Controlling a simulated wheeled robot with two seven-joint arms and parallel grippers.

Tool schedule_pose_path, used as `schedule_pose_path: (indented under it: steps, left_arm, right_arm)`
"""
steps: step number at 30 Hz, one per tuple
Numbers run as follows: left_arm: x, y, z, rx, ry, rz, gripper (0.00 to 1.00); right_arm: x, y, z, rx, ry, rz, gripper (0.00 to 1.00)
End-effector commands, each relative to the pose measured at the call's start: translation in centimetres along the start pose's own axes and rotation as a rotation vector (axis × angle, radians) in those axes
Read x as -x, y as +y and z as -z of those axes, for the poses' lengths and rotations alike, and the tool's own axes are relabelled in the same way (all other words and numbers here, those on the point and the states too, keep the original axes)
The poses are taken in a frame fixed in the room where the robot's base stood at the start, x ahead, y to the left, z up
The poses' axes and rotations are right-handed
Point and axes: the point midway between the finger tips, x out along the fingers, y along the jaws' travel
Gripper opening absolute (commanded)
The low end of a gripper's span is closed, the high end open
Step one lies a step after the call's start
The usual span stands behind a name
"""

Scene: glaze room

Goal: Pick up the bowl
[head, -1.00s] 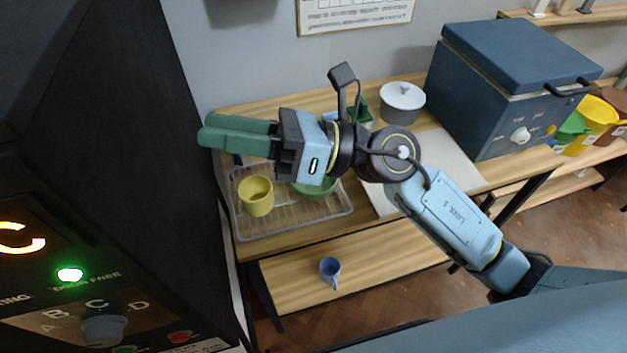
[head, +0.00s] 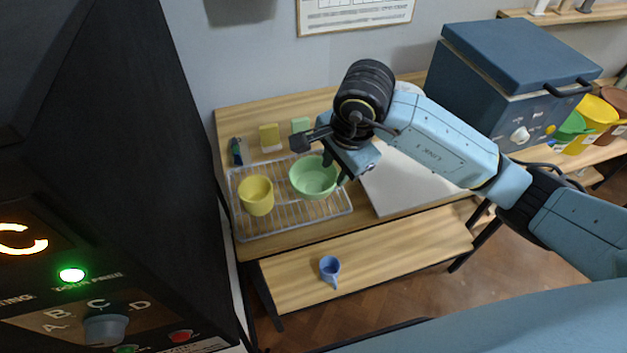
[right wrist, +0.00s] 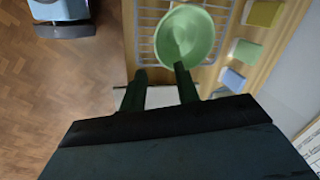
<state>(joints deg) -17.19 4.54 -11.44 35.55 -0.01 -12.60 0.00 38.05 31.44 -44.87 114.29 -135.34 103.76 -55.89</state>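The green bowl (head: 313,178) stands upright on the wire rack, at its right side, and looks empty. My right gripper (head: 335,172) is at the bowl's right side, pointing down, with the wrist above it. In the right wrist view its two dark green fingers (right wrist: 161,78) are apart with nothing gripped between them. There the bowl (right wrist: 186,30) lies just past the fingertips. One fingertip overlaps the bowl's near rim in the picture; I cannot tell whether it touches. My left gripper is in neither view.
A yellow cup (head: 256,196) stands left of the bowl on the wire rack (head: 290,217). A yellow block (head: 269,136) and a green block (head: 300,125) stand behind. A blue mug (head: 330,268) is on the lower shelf. A blue kiln-like box (head: 510,85) stands at right.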

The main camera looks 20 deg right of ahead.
Motion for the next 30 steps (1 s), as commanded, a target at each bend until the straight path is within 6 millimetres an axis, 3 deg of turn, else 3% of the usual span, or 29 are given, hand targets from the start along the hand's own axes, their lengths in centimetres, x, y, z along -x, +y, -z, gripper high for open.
schedule_pose_path:
  steps: [4,11,21,30]
  left_arm:
    - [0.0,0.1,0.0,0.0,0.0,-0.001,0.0]
    - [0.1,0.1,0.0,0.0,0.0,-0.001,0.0]
    - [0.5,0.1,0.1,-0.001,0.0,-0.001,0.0]
    - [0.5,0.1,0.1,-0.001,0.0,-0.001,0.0]
  right_arm:
    - [-2.7,0.1,-0.1,-0.001,-0.003,-0.003,0.31]
    - [-4.4,0.1,-0.2,0.0,-0.004,-0.001,0.31]
    - [-8.9,0.4,-0.3,-0.001,-0.004,-0.001,0.31]
    - [-9.2,0.3,-0.3,0.0,-0.003,0.002,0.3]
